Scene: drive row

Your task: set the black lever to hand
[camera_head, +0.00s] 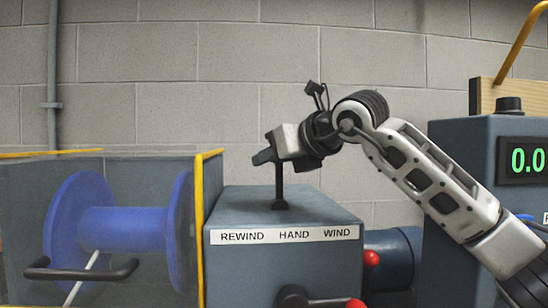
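The black lever (280,185) rises from the top of a grey-blue box (225,285). It stands about upright, with its base between the REWIND and HAND words and nearer to HAND. The white label strip (266,237) on the box's front edge reads REWIND, HAND, WIND from left to right. My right gripper (264,157) is at the lever's upper end, its dark fingers pointing left. The lever's top is hidden at the gripper, and I cannot tell whether the fingers are closed on it. My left gripper is out of view.
A blue spool (120,222) sits behind a clear guard with yellow edges (200,230) at the left. A red knob (371,258) and a dark blue cylinder (395,252) are at the box's right. A console with a green display (526,160) stands at far right.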

